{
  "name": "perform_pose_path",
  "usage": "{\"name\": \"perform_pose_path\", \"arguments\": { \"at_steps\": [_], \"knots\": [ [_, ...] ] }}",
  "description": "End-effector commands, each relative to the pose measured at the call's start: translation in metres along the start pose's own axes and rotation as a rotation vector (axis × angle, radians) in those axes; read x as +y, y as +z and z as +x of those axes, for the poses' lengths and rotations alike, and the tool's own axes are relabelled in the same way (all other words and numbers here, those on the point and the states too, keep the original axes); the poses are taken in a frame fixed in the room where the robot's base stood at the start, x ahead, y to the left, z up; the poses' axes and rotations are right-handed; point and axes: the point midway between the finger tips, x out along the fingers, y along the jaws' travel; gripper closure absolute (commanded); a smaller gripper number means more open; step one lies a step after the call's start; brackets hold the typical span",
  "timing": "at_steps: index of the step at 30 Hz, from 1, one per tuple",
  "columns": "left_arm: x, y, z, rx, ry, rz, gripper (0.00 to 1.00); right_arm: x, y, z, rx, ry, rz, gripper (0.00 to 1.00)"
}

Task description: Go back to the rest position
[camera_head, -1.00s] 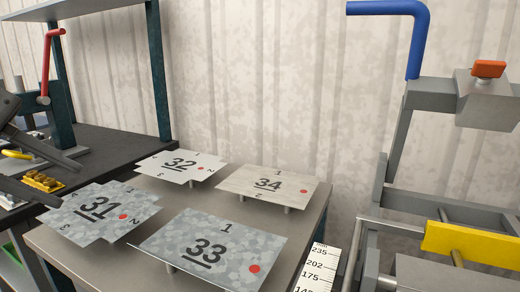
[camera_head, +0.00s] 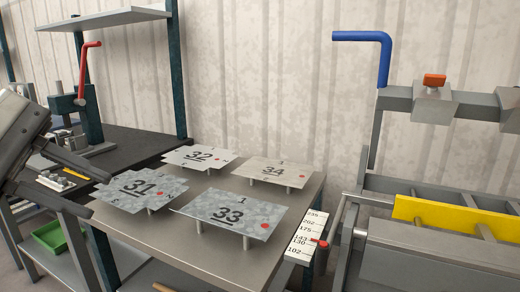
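My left gripper (camera_head: 100,196) comes in from the left edge. Its two dark fingers are spread apart, with nothing held between them. Its fingertips show just left of the patterned plate 31 (camera_head: 128,200) in the picture; how far apart they are in depth I cannot tell. My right gripper is not in view.
Plates 32 (camera_head: 188,155), 33 (camera_head: 205,198) and 34 (camera_head: 257,166) stand on short posts on a grey table (camera_head: 150,232). A dark bench (camera_head: 125,142) with a red-handled tool (camera_head: 82,75) is behind left. The bender (camera_head: 430,245), with a blue handle (camera_head: 385,60), stands right.

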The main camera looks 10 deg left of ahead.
Motion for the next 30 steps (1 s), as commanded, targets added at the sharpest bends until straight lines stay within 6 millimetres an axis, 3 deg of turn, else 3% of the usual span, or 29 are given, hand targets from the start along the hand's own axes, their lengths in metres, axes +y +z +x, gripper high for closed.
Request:
{"name": "perform_pose_path", "arguments": {
  "at_steps": [8,14,17,19,21,23,24,27,30],
  "knots": [
    [0.006,0.035,0.045,-0.469,-0.013,-0.371,0.73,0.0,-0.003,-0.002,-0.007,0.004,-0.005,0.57],
    [0.024,0.047,0.066,-0.918,-0.027,-0.886,0.73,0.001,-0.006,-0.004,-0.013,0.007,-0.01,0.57],
    [0.036,0.027,0.079,-1.215,-0.033,-1.334,0.73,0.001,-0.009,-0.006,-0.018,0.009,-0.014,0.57],
    [0.036,-0.007,0.097,-1.431,-0.026,-1.738,0.73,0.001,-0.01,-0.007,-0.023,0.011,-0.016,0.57],
    [0.02,-0.049,0.123,-1.618,-0.003,-2.162,0.73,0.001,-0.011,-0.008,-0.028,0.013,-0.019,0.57],
    [-0.004,-0.079,0.147,-1.731,0.024,-2.473,0.73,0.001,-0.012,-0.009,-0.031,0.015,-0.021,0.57],
    [-0.024,-0.096,0.164,1.713,-0.049,2.552,0.73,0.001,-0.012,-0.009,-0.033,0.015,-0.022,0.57],
    [-0.083,-0.123,0.205,1.374,-0.098,2.257,0.73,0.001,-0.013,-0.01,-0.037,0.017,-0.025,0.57],
    [-0.144,-0.131,0.24,1.105,-0.141,1.994,0.73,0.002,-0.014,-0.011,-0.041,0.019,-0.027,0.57]
  ]
}}
